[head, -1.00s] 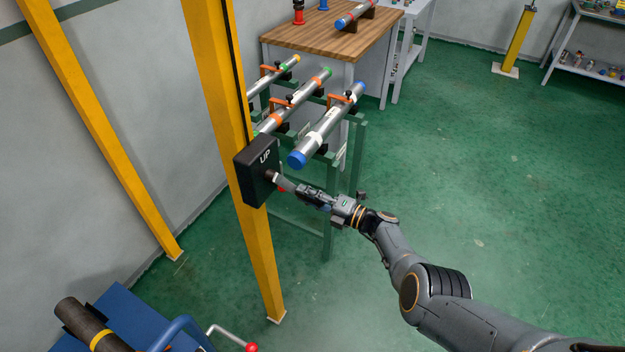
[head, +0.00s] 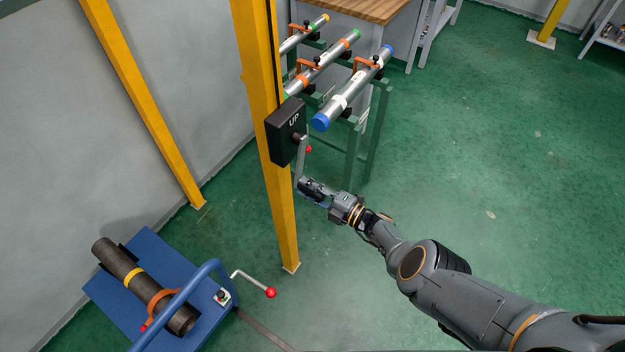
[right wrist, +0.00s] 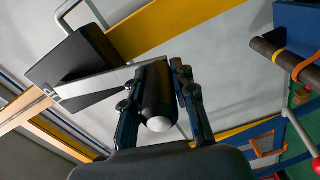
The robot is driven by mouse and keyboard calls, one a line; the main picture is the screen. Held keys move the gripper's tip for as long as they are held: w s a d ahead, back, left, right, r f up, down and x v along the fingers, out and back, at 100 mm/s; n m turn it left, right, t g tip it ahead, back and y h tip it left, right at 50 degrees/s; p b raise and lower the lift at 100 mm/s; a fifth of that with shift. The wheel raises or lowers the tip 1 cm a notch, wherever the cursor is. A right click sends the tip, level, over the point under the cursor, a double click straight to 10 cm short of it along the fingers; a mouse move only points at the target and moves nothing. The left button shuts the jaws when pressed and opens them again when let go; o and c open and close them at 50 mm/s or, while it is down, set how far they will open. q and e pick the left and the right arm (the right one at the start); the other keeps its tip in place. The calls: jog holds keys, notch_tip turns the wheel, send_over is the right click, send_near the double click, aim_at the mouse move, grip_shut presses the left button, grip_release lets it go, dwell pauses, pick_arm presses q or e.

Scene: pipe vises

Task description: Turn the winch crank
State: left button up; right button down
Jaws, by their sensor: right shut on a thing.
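The winch is a black box (head: 285,133) marked "UP" on a yellow post (head: 268,160) in the head view. Its grey crank arm (head: 302,160) hangs roughly downward from the hub. My right gripper (head: 306,188) is at the crank's lower end, shut on the crank handle. In the right wrist view, the dark handle (right wrist: 157,95) with a pale rounded end lies between both fingers, and the grey crank arm (right wrist: 95,88) runs left to the winch box (right wrist: 82,57). The fingers hide part of the handle. My left gripper is not in view.
A green stand (head: 370,130) holds several silver pipes close behind the winch. The green floor (head: 480,160) at right is clear.

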jog(key=shift+s+a+f+m, duration=0.15)
jog(key=shift+s+a+m, duration=0.2)
jog(key=shift+s, duration=0.2)
jog(key=c, duration=1.2)
grip_release()
jog(key=shift+o, duration=0.8)
jog(key=shift+w, duration=0.1)
jog(key=shift+d, duration=0.1)
jog(key=shift+w, duration=0.1)
